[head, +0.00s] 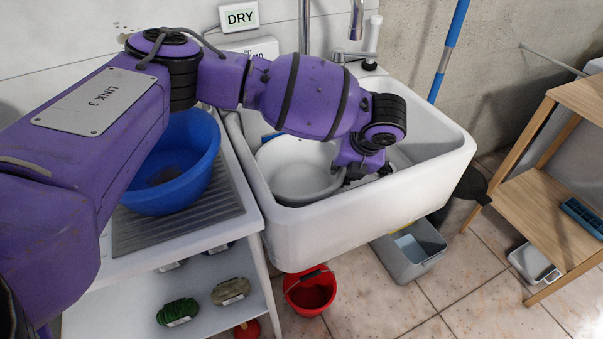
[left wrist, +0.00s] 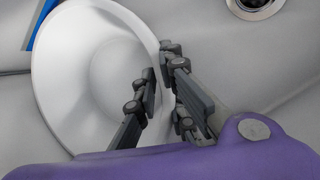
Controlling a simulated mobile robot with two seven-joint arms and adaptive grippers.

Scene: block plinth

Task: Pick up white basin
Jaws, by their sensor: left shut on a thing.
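The white basin (head: 298,180) sits inside the white sink (head: 290,236), toward its left side. My left arm reaches over the sink from the left. My left gripper (head: 360,174) is at the basin's right rim, shut on it. In the left wrist view the basin (left wrist: 98,70) fills the left half, and the fingers of my left gripper (left wrist: 163,85) stand on either side of its rim. The arm hides part of the basin's far side in the head view. My right gripper is not in view.
A blue basin (head: 180,178) stands on the ribbed drainboard (head: 200,222) left of the sink. The tap (head: 356,22) rises behind the sink. A red bucket (head: 310,292) and a grey bin (head: 410,252) stand on the floor below. A wooden shelf (head: 535,185) is at the right.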

